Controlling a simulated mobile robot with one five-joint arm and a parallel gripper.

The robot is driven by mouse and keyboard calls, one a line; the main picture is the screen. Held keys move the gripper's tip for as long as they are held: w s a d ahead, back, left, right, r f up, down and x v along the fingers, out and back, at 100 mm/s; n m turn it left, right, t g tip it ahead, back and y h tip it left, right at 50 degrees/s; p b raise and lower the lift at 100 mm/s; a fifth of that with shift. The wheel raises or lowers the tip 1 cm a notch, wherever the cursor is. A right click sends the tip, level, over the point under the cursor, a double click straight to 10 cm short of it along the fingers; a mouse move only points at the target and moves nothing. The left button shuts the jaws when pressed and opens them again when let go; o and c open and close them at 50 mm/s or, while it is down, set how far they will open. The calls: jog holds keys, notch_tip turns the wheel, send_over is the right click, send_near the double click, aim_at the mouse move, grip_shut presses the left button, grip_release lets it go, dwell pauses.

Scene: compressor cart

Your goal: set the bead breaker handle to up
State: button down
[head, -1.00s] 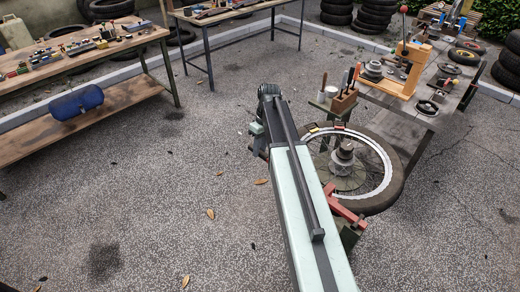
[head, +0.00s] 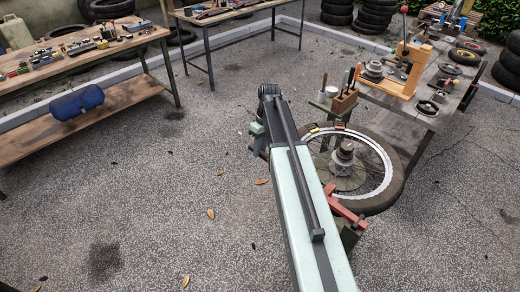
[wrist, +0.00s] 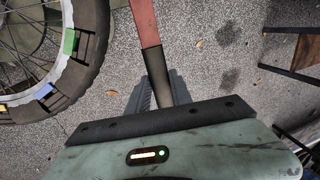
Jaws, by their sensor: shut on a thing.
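The bead breaker handle shows in the wrist view as a red lever with a dark grip (wrist: 157,76), coming down from the top edge. My gripper (wrist: 154,92) is shut on the dark grip, with a grey finger on each side of it. In the head view my own arm hides the grip and the gripper's fingers. A red part (head: 346,211) of the stand shows just right of my arm there; I cannot tell whether it belongs to the handle.
A spoked wheel with a tyre (head: 392,190) lies flat on the stand, right of my arm; it also shows at the wrist view's left (wrist: 88,75). A workbench (head: 425,122) with tools stands behind it. Two wooden benches stand farther back. The paved floor at left is clear.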

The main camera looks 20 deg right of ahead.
jog(key=s+d+r+t+y+p, duration=0.1)
jog(key=s+r+t+p, duration=0.1)
jog(key=r+p, duration=0.7)
jog(key=s+d+r+t+y+p, duration=0.1)
jog(key=s+r+t+p, duration=0.2)
jog(key=r+p, duration=0.7)
notch_tip(320, 180, up, 3)
jog(key=shift+s+d+r+n, duration=0.15)
jog(key=shift+s+d+n, duration=0.2)
jog(key=shift+s, duration=0.4)
jog(key=c, duration=1.5)
grip_release()
jog(key=o, duration=0.4)
jog(key=shift+s+d+r, duration=0.1)
jog(key=shift+s+r, duration=0.1)
jog(key=shift+s, duration=0.05)
jog(key=shift+c, duration=0.2)
jog(key=shift+w+f, duration=0.1)
